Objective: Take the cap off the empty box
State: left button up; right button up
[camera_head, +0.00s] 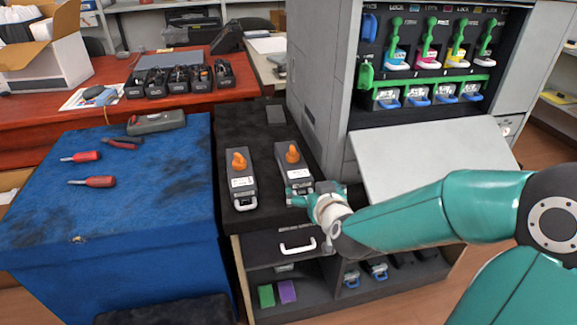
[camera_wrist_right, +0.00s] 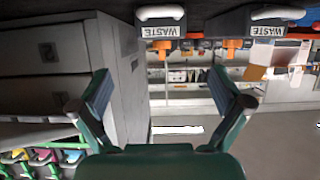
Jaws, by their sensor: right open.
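Two dark grey waste boxes lie on the black cabinet top. The left box (camera_head: 242,194) and the right box (camera_head: 294,176) each carry an orange cap, the left cap (camera_head: 238,161) and the right cap (camera_head: 292,153). I cannot tell which box is empty. My right gripper (camera_head: 305,196) is at the near end of the right box. In the right wrist view, which is upside down, its fingers (camera_wrist_right: 162,75) are spread with nothing between them. My left gripper is out of view.
The grey printer (camera_head: 322,85) stands right of the boxes, with a light panel (camera_head: 430,160) sticking out and coloured toner parts inside. The blue bench (camera_head: 140,215) at left holds screwdrivers and pliers. A red desk (camera_head: 60,118) with black bins is behind.

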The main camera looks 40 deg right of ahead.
jog(key=shift+w+d+f+p, duration=0.1)
jog(key=shift+w+d+p, duration=0.3)
jog(key=shift+p, duration=0.9)
jog(key=shift+w+d+f+p, duration=0.15)
jog(key=shift+w+p, duration=0.45)
jog(key=shift+p, duration=0.65)
jog(key=x, duration=0.5)
jog(key=shift+w+d+f, duration=0.1)
jog(key=shift+w+f, duration=0.15)
jog(key=shift+f, duration=0.05)
jog(key=shift+r+x, duration=0.15)
jog(key=shift+x, duration=1.3)
jog(key=shift+r+x, duration=0.2)
jog(key=shift+x, duration=1.2)
jog(key=c, duration=1.3)
jog(key=shift+c, duration=0.2)
notch_tip(320, 180, up, 14)
jog(key=p, duration=0.3)
notch_tip(320, 180, up, 14)
jog(key=p, duration=0.7)
send_over(298, 173)
jog(key=w, duration=0.2)
jog(key=shift+s+d, duration=0.25)
jog(key=shift+d, duration=0.15)
